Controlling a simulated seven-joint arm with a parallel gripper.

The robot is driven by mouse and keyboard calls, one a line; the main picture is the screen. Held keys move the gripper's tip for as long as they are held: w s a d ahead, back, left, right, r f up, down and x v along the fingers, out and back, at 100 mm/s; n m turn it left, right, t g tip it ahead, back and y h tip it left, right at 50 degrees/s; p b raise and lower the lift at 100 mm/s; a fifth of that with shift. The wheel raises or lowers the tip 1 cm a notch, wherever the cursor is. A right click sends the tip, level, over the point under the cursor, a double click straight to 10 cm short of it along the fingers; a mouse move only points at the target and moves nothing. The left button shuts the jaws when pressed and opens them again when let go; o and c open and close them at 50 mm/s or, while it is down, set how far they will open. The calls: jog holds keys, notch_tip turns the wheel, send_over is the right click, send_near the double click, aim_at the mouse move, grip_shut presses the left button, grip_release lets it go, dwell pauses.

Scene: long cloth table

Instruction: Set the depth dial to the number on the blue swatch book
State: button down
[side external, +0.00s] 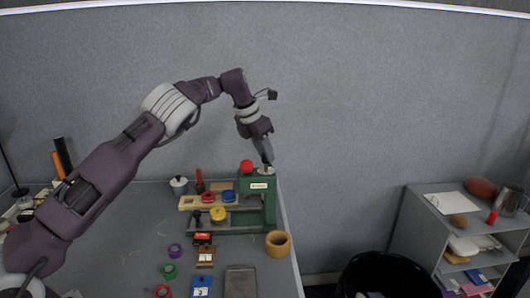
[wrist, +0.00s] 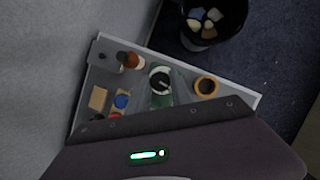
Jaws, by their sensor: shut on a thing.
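A green press-like machine (side external: 270,205) stands near the table's far right corner. The depth dial (side external: 266,171), a pale disc, is on top of it. In the wrist view the dial (wrist: 160,80) is a white ring with a dark centre. My gripper (side external: 267,163) points down onto the dial and is shut on it, hiding part of it. The dial's marks and setting are too small to read. The blue swatch book (side external: 201,287) lies at the table's front, with a small white mark that I cannot read.
A red ball knob (side external: 246,166) sits beside the dial. A brown swatch book (side external: 205,256), a wooden ring-shaped cup (side external: 278,243), a grey plate (side external: 240,281) and several coloured rolls lie around the machine. A black bin (side external: 388,268) and grey shelves (side external: 415,225) stand to the right.

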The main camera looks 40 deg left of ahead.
jog(key=m, duration=0.2)
jog(key=m+h, duration=0.1)
jog(key=m, duration=0.1)
jog(key=shift+a+f+m+g+h, duration=0.1)
jog(key=shift+a+m+g+h, duration=0.05)
jog(key=shift+m+g+h, duration=0.2)
jog(key=shift+m, duration=0.35)
jog(key=c, duration=1.2)
grip_release()
jog(key=shift+o, duration=0.2)
jog(key=shift+s+a+r, duration=0.1)
jog(key=shift+r, duration=0.3)
jog(key=shift+s+a+r, duration=0.4)
jog(key=shift+a, duration=0.25)
jog(key=s+a, duration=0.6)
jog(key=s, duration=0.3)
jog(key=shift+f, duration=0.2)
jog(key=shift+a, duration=0.1)
